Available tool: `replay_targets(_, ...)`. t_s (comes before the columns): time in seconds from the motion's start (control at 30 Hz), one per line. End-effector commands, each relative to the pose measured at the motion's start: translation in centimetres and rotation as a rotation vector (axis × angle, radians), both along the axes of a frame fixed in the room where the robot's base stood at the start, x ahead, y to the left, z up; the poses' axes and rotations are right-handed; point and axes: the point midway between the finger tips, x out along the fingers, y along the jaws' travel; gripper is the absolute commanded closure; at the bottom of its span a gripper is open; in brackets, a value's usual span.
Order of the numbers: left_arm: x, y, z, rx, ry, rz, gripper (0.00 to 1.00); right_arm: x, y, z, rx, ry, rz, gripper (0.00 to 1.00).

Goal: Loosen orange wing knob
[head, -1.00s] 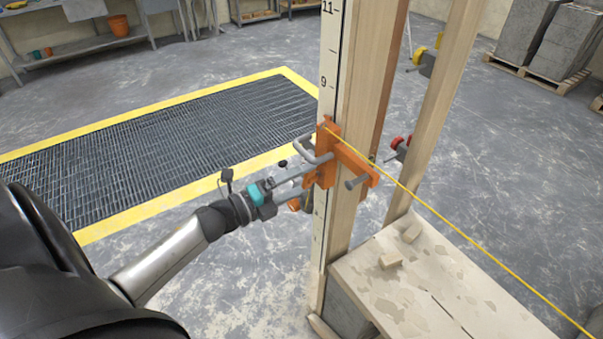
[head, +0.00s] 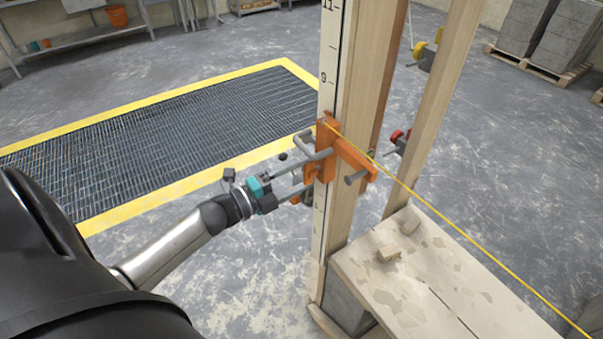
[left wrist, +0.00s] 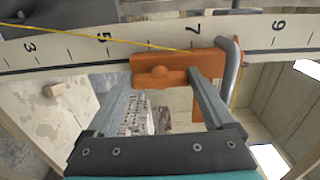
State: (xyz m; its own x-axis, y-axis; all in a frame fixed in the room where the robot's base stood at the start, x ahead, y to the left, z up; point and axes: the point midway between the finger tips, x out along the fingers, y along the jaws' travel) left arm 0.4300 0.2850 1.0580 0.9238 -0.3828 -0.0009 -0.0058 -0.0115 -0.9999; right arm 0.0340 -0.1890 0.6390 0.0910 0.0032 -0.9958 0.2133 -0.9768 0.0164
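An orange clamp (head: 327,150) is fixed to the wooden post with the number scale, with a grey bent handle (head: 318,154) beside it. In the left wrist view the orange clamp part (left wrist: 150,68) carries a rounded orange bump, perhaps the wing knob (left wrist: 160,76). My left gripper (head: 302,182) is at the clamp's left side. In the left wrist view its two grey fingers (left wrist: 160,84) are apart, with the bump between their tips. I cannot tell whether they touch it. My right gripper is not in view.
A yellow string (head: 470,237) runs from the clamp toward the lower right. A second post (head: 434,105) stands to the right, with a red-knobbed clamp (head: 398,140) near it. A mortar-stained board (head: 450,290) lies below. Open floor and a yellow-edged grating (head: 180,150) are at left.

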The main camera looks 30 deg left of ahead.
Motion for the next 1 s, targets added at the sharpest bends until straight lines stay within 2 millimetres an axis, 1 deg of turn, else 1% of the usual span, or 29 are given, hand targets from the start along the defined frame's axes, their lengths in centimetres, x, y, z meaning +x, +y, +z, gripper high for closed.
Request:
replay_targets(0.03,0.0,0.0,0.0,-0.009,0.003,0.001,0.08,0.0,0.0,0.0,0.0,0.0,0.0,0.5)
replay_targets(0.1,0.0,0.0,0.0,-0.008,0.002,0.001,0.0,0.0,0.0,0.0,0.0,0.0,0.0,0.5)
replay_targets(0.33,0.0,0.0,0.0,-0.005,0.001,0.001,0.0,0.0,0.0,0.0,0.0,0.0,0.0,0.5)
replay_targets(0.47,-0.5,0.2,-0.1,-0.004,0.002,0.0,0.0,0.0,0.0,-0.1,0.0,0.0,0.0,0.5)
replay_targets(0.57,-1.4,0.6,-0.1,-0.003,0.003,0.001,0.0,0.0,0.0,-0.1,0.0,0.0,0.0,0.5)
replay_targets(0.67,-2.8,1.1,-0.1,-0.003,0.004,0.001,0.0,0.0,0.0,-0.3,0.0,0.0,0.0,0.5)
replay_targets(1.0,-8.6,3.5,-0.2,-0.004,0.005,0.002,0.0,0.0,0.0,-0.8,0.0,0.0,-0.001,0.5)
